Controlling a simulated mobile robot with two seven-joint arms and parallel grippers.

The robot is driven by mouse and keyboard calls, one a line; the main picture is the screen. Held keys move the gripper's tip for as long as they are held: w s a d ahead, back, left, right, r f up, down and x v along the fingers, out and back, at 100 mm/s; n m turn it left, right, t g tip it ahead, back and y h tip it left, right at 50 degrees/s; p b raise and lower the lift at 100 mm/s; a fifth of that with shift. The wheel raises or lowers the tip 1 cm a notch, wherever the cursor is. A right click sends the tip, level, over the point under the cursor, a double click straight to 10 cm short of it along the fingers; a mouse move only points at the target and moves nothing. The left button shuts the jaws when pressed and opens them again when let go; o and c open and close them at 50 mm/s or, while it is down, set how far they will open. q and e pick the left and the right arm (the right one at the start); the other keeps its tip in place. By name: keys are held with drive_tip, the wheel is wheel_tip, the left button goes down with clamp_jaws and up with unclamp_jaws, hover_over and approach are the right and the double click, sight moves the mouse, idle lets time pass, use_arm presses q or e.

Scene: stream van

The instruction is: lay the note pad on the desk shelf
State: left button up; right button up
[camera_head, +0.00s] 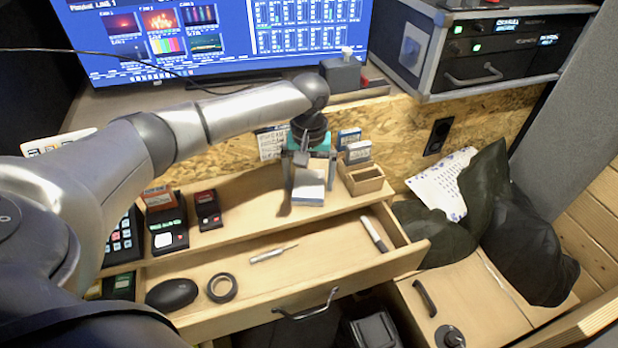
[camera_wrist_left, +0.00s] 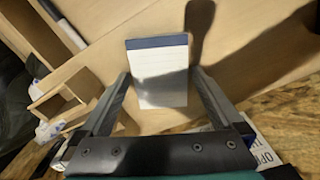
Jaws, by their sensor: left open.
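The note pad (camera_head: 309,196), white with a dark blue top strip, appears to lie flat on the wooden desk shelf (camera_head: 246,205), just left of a small wooden box. In the left wrist view the pad (camera_wrist_left: 162,92) shows its lined page, with a shadow across it. My left gripper (camera_head: 309,178) points down over the pad. Its two fingers are apart, one on each side of the pad in the wrist view, and they do not appear to grip it. Part of the pad is hidden behind the fingers. My right gripper is not in view.
The small wooden box (camera_head: 365,182) stands to the right, with small packs behind it. Card readers (camera_head: 164,222) stand left on the shelf. Below, an open drawer (camera_head: 320,262) holds a pen, a tape roll, a mouse and a marker.

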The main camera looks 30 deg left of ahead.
sight(309, 185)
use_arm(q)
drive_tip(key=shift+r, duration=0.3)
wheel_tip(309, 185, up, 12)
drive_tip(key=p, duration=0.3)
drive_tip(key=shift+f+p, duration=0.15)
drive_tip(key=shift+p, duration=0.2)
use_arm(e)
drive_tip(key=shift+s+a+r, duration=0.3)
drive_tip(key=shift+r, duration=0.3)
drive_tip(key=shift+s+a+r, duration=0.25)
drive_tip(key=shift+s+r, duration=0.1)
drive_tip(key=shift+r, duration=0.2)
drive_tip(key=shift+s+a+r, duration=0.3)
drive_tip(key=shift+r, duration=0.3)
